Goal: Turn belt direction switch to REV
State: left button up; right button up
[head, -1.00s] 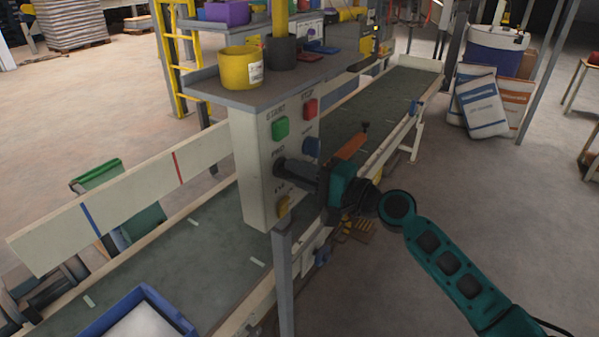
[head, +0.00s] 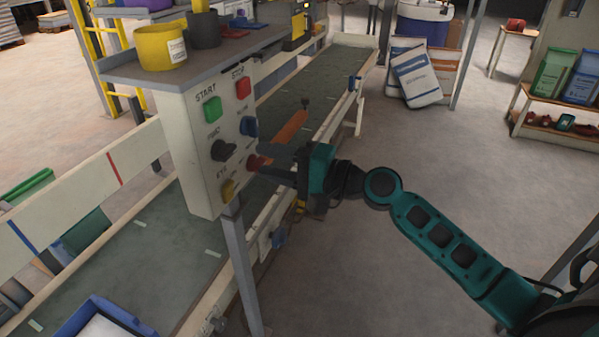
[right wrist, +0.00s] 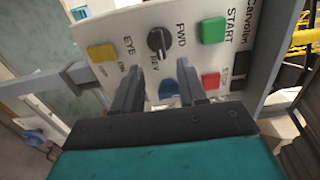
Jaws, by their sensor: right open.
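The belt direction switch is a black round knob (head: 222,150) on the white control panel (head: 194,171), between the green START button above and the yellow EYE knob below. In the right wrist view the knob (right wrist: 158,40) shows whole, with FWD and REV lettering beside it. I cannot tell for sure which word it points to. My right gripper (head: 268,171) is to the right of the panel face, clear of the knob, fingers toward the panel. In the right wrist view its two fingers (right wrist: 158,78) are apart with nothing between them. My left gripper is not in view.
A grey post (head: 241,270) stands below the panel. The conveyor belt (head: 150,265) runs behind. Floor to the right is open.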

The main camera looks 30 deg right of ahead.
jog(key=b+v, duration=0.1)
jog(key=v, duration=0.5)
dwell(0.4)
jog(key=s+a+f+n+g+h, duration=0.1)
jog(key=s+a+f+n+h, duration=0.1)
jog(key=f, duration=0.7)
jog(key=s+a+f+n+g+h, duration=0.1)
jog(key=s+f+n+h, duration=0.3)
jog(key=f, duration=0.6)
jog(key=s+a+f+n+g+h, duration=0.1)
jog(key=s+a+f+n+h, duration=0.2)
jog(key=s+f+n, duration=0.4)
notch_tip(320, 180, down, 3)
jog(key=shift+s+a+f, duration=0.1)
jog(key=shift+s+a, duration=0.25)
jog(key=shift+a, duration=0.2)
